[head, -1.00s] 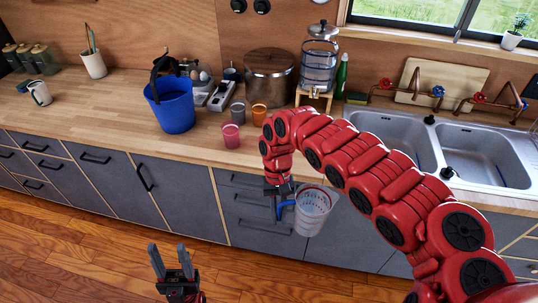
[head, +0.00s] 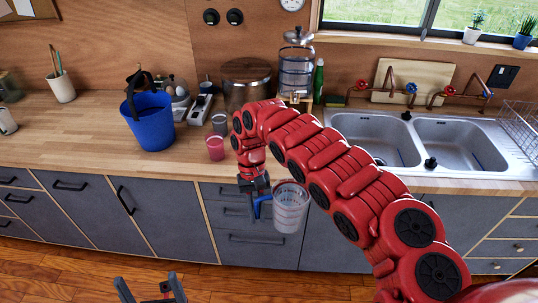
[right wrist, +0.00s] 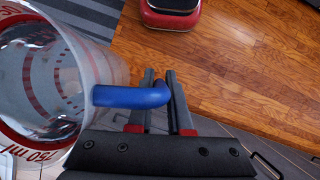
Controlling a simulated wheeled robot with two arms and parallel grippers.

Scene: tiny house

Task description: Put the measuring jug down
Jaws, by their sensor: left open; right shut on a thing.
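The measuring jug (head: 291,207) is clear with red markings and a blue handle. It hangs upright in front of the grey drawers, below the counter edge. My right gripper (head: 257,198) is shut on its blue handle, which also shows between the fingers in the right wrist view (right wrist: 135,96). The jug's body (right wrist: 75,80) fills the left of that view. My left gripper (head: 150,285) is open and empty, low over the floor at the bottom of the head view. The wooden counter (head: 60,150) runs behind the jug.
A metal pot (head: 247,80) and a glass dispenser (head: 297,65) are behind. The double sink (head: 390,145) is right. The counter's left front is clear.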

